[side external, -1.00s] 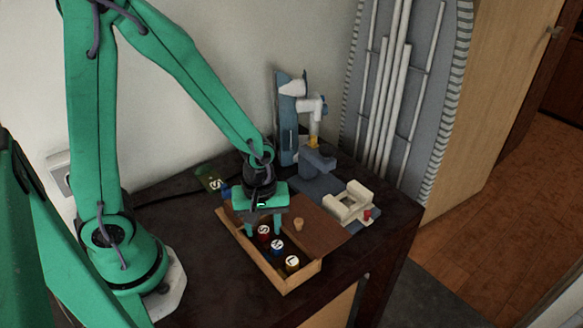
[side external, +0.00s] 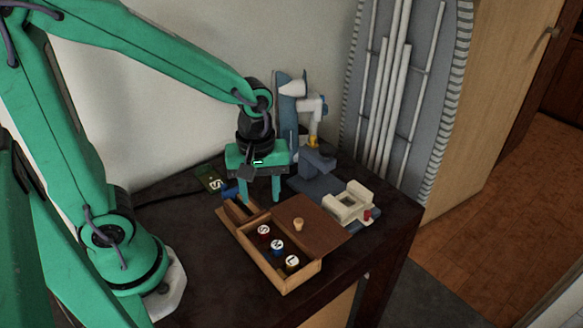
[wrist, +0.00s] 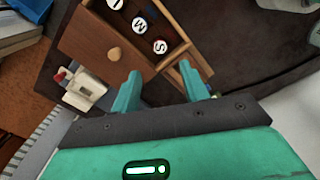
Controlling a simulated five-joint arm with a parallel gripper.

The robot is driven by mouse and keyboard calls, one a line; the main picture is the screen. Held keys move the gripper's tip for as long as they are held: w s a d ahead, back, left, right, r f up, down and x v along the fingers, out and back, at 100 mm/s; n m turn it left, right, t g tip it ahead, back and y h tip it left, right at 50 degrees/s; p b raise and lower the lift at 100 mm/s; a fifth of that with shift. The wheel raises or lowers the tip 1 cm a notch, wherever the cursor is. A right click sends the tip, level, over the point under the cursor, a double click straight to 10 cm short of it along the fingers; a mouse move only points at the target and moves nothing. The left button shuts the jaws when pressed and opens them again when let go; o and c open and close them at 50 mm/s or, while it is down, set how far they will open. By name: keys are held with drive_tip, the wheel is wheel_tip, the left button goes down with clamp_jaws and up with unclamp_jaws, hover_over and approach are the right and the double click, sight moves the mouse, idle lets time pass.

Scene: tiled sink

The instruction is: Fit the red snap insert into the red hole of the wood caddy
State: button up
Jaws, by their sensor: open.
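The wood caddy (side external: 252,255) is an open box on the dark table, and it also shows at the top of the wrist view (wrist: 98,40). The red snap insert (side external: 264,232), with a white top marked S, stands in the caddy's row. My gripper (side external: 262,194) is open and empty, raised above and behind the caddy, apart from the insert. In the wrist view its spread fingers (wrist: 160,80) have nothing between them.
A brown board with a knob (side external: 312,222) adjoins the caddy. A cream fixture (side external: 350,202) stands right; a green card (side external: 211,180) lies behind left.

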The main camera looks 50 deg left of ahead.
drive_tip(key=shift+r, duration=0.85)
drive_tip(key=shift+r, duration=0.1)
drive_tip(key=s+a+r+m+t, duration=0.2)
drive_tip(key=r+m, duration=0.2)
drive_tip(key=m, duration=0.2)
drive_tip(key=s+a+r+m+t, duration=0.2)
drive_tip(key=r+m+t, duration=0.1)
drive_tip(key=r+m, duration=0.2)
drive_tip(key=shift+s+a+r+m+t, duration=0.25)
drive_tip(key=shift+a+r+m+t, duration=0.1)
drive_tip(key=shift+m, duration=0.15)
idle(0.4)
